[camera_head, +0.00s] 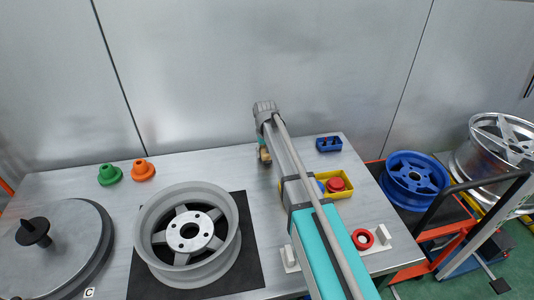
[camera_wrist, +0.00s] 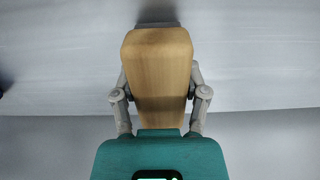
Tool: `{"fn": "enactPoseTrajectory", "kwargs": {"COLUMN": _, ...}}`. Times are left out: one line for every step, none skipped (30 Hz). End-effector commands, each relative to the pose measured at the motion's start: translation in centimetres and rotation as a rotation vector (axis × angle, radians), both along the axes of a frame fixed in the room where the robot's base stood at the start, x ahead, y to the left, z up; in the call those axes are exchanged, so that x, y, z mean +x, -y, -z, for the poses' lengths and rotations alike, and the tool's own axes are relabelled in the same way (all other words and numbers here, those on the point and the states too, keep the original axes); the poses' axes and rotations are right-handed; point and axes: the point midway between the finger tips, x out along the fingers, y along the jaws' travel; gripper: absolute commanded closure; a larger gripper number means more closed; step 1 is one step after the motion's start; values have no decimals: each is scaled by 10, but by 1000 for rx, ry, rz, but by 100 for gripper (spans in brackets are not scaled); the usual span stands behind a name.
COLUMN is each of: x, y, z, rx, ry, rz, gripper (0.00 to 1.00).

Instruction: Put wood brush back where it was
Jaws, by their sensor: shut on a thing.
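The wood brush shows in the wrist view as a tan wooden block (camera_wrist: 158,62) standing between the two grey fingers of my gripper (camera_wrist: 160,95). My gripper is shut on it, one finger on each side. In the head view a small tan part of the brush (camera_head: 264,155) shows just below my grey wrist, over the back middle of the table. Most of the brush and the fingers are hidden there by my arm. I cannot tell whether the brush touches the table.
The grey table (camera_head: 215,165) holds a grey wheel (camera_head: 190,233) on a black mat, green (camera_head: 110,174) and orange (camera_head: 143,170) cones, a blue holder (camera_head: 328,144), a yellow bin (camera_head: 340,173) and a red ring (camera_head: 362,239). A metal wall stands behind. A blue wheel (camera_head: 413,178) is at right.

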Motion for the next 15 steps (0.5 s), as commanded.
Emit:
{"fn": "enactPoseTrajectory", "kwargs": {"x": 0, "y": 0, "z": 1, "rx": 0, "ry": 0, "rz": 0, "gripper": 80}}
{"fn": "enactPoseTrajectory", "kwargs": {"x": 0, "y": 0, "z": 2, "rx": 0, "ry": 0, "rz": 0, "gripper": 80}}
{"fn": "enactPoseTrajectory", "kwargs": {"x": 0, "y": 0, "z": 3, "rx": 0, "ry": 0, "rz": 0, "gripper": 80}}
{"fn": "enactPoseTrajectory", "kwargs": {"x": 0, "y": 0, "z": 4, "rx": 0, "ry": 0, "rz": 0, "gripper": 80}}
{"fn": "enactPoseTrajectory", "kwargs": {"x": 0, "y": 0, "z": 3, "rx": 0, "ry": 0, "rz": 0, "gripper": 38}}
{"fn": "enactPoseTrajectory", "kwargs": {"x": 0, "y": 0, "z": 3, "rx": 0, "ry": 0, "rz": 0, "gripper": 31}}
{"fn": "enactPoseTrajectory", "kwargs": {"x": 0, "y": 0, "z": 3, "rx": 0, "ry": 0, "rz": 0, "gripper": 25}}
{"fn": "enactPoseTrajectory", "kwargs": {"x": 0, "y": 0, "z": 3, "rx": 0, "ry": 0, "rz": 0, "gripper": 20}}
{"fn": "enactPoseTrajectory", "kwargs": {"x": 0, "y": 0, "z": 3, "rx": 0, "ry": 0, "rz": 0, "gripper": 12}}
{"fn": "enactPoseTrajectory", "kwargs": {"x": 0, "y": 0, "z": 3, "rx": 0, "ry": 0, "rz": 0, "gripper": 8}}
{"fn": "enactPoseTrajectory", "kwargs": {"x": 0, "y": 0, "z": 3, "rx": 0, "ry": 0, "rz": 0, "gripper": 8}}
{"fn": "enactPoseTrajectory", "kwargs": {"x": 0, "y": 0, "z": 3, "rx": 0, "ry": 0, "rz": 0, "gripper": 8}}
{"fn": "enactPoseTrajectory", "kwargs": {"x": 0, "y": 0, "z": 3, "rx": 0, "ry": 0, "rz": 0, "gripper": 8}}
{"fn": "enactPoseTrajectory", "kwargs": {"x": 0, "y": 0, "z": 3, "rx": 0, "ry": 0, "rz": 0, "gripper": 8}}
{"fn": "enactPoseTrajectory", "kwargs": {"x": 0, "y": 0, "z": 3, "rx": 0, "ry": 0, "rz": 0, "gripper": 8}}
